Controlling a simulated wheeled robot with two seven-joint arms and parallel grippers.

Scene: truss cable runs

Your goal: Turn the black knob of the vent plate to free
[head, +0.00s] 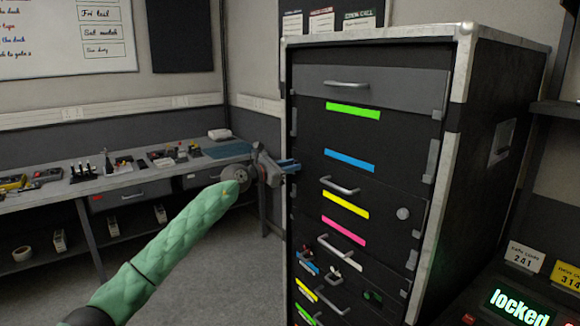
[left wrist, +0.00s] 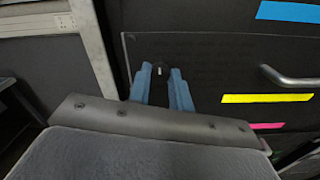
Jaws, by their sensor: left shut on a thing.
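My left gripper (head: 289,166) reaches in from the left to the left edge of the tall black cabinet. Its two blue fingers (left wrist: 160,86) are shut on a small black knob (left wrist: 158,68) on a dark panel. The knob carries a short white mark that looks roughly upright. In the head view the fingers and cabinet edge hide the knob. The dark panel (left wrist: 205,65) around it is probably the vent plate; no vent slots are clear. Whether the mark points to free cannot be read. My right gripper is not in view.
The cabinet front has several handles and coloured strips, including a blue strip (head: 350,160) and a yellow strip (head: 345,205). A lit display (head: 520,308) at lower right reads "locked". A cluttered workbench (head: 130,177) stands behind my left arm. Open floor lies left of the cabinet.

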